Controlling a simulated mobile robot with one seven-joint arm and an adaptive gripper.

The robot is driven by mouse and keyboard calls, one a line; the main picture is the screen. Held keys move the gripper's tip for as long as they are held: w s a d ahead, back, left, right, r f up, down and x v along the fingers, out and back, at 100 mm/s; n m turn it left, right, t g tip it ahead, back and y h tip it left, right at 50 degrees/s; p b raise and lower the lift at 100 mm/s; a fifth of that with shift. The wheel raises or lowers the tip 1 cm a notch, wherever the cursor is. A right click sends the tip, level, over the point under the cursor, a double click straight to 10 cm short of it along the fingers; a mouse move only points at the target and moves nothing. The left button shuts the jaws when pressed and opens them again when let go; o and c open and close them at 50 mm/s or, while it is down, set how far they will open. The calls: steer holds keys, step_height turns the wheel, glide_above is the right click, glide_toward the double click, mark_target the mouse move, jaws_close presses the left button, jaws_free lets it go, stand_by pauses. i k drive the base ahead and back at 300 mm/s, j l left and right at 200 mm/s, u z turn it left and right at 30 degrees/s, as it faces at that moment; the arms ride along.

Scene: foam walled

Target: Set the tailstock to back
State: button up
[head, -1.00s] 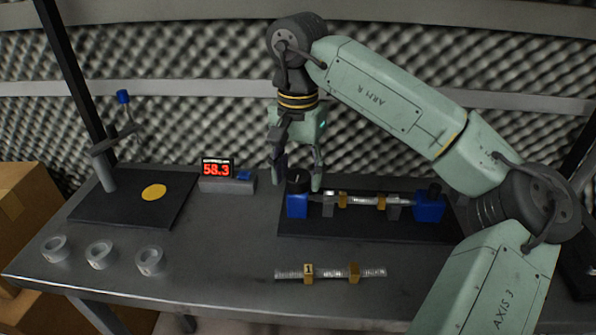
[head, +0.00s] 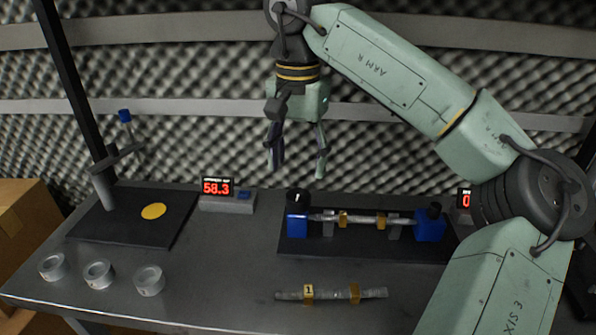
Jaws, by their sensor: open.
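On the black base plate (head: 345,250) is a fixture with a left blue block (head: 298,225) and a right blue block (head: 429,229). The left block has a black dial (head: 298,198) with a white mark on top; the right block has a black knob (head: 435,210). I cannot tell for sure which end is the tailstock. A silver rod with two gold rings (head: 362,219) lies between the blocks, over grey supports. My gripper (head: 297,172) is open and empty, pointing down above the left block's dial, apart from it.
A second rod (head: 330,293) with gold rings, one marked 1, lies in front. Several grey rings (head: 98,274) stand at front left. A red display reads 58.3 (head: 217,187). A stand with a blue-topped post (head: 107,185) is at left. Another display (head: 464,200) is partly hidden by my arm.

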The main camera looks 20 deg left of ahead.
mark_target(427, 225)
steer(key=k, duration=1)
